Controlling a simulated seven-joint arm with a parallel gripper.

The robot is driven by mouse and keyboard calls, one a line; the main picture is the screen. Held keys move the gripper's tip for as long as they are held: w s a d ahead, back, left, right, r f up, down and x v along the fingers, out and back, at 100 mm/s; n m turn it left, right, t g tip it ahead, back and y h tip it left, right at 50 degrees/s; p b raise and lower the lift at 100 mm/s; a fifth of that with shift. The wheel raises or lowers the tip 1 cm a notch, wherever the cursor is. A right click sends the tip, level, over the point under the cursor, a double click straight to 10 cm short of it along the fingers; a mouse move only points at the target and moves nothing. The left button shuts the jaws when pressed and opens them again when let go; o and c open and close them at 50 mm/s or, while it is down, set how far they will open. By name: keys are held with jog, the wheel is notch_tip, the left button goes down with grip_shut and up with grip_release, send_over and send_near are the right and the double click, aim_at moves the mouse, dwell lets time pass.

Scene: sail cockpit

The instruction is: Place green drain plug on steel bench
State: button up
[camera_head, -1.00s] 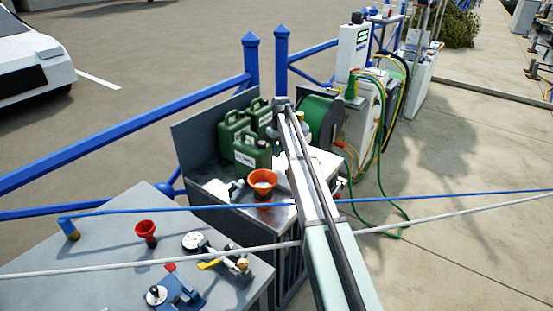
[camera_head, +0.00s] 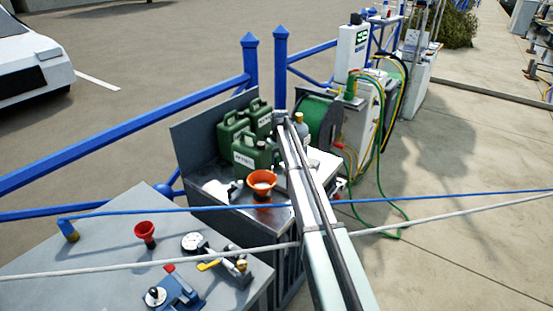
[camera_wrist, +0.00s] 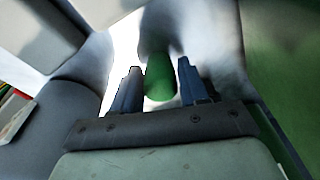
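In the wrist view, my gripper (camera_wrist: 159,72) has its two dark fingers apart. A green rounded piece (camera_wrist: 158,80) lies between them, close to the left finger, with a narrow gap at the right one. It may be the green drain plug; its shape is blurred. In the head view my arm hides the gripper and that piece. Two grey benches show there: a nearer one (camera_head: 105,215) at lower left with small fittings, and a metal-topped one (camera_head: 208,178) behind it with green cans. I cannot tell which is the steel bench.
Green cans (camera_head: 250,150) and an orange funnel (camera_head: 262,184) stand on the farther bench. A red funnel (camera_head: 145,232), a gauge (camera_head: 193,242) and a blue tool (camera_head: 178,291) sit on the nearer bench. A blue rope (camera_head: 400,196) and a white rope (camera_head: 130,263) cross in front.

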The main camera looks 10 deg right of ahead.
aim_at(278, 157)
jog(key=shift+o, duration=1.3)
notch_tip(278, 157, up, 12)
jog(key=s, duration=0.1)
jog(key=shift+s+d+r, duration=0.15)
jog(key=shift+d, duration=0.15)
